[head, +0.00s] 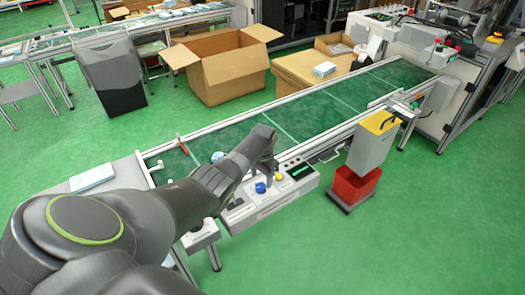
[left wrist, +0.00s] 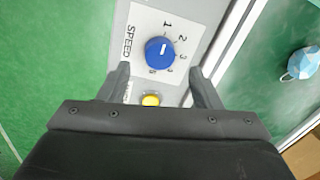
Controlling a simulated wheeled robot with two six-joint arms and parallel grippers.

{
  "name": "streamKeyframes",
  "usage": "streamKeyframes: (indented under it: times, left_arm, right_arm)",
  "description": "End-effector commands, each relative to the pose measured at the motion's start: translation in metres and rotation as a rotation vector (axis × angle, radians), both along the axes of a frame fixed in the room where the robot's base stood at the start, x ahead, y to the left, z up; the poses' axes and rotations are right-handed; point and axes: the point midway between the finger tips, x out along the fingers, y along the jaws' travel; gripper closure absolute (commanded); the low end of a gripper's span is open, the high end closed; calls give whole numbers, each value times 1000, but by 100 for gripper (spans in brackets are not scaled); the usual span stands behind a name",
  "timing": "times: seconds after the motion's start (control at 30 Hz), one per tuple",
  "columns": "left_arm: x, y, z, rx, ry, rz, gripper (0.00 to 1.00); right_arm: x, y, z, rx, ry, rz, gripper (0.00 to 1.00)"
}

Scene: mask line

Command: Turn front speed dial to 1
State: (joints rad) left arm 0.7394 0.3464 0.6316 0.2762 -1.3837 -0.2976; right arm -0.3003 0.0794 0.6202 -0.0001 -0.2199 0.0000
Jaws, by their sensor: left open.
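The blue speed dial (left wrist: 160,52) sits on a white panel marked SPEED with numbers 1 to 5. Its short white mark points up in the left wrist view, roughly toward the 1; exact alignment is hard to tell. The dial also shows in the head view (head: 260,188) on the control box (head: 240,213) at the conveyor's front side. My left gripper (left wrist: 160,78) is open, its fingers apart on either side below the dial, not closed on it. In the head view the left gripper (head: 266,160) is above the box. My right gripper is not in view.
A yellow button (left wrist: 151,100) lies beside the dial, between the fingers. A blue mask (left wrist: 303,63) lies on the green conveyor belt (head: 315,112). Green floor in front is clear.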

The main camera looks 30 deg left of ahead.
Motion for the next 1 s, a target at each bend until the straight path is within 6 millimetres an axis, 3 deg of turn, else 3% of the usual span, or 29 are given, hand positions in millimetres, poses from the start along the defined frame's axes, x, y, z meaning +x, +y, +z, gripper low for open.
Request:
streamKeyframes:
  times: [0.03, 0.23, 0.6, 0.77, 1.0]
  left_arm:
    - [0, 0, 14, 0, -3, -1, 42]
    - [-1, -2, 50, 2, -2, -1, 42]
    - [-1, -5, 114, 0, -3, 0, 42]
    - [-1, -6, 127, 1, -1, 0, 42]
    - [-2, -6, 129, 0, 1, 1, 42]
  right_arm:
    - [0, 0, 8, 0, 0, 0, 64]
    - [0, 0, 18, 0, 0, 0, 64]
    - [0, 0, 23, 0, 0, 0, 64]
    - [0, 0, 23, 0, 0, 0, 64]
    - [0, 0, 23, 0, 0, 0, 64]
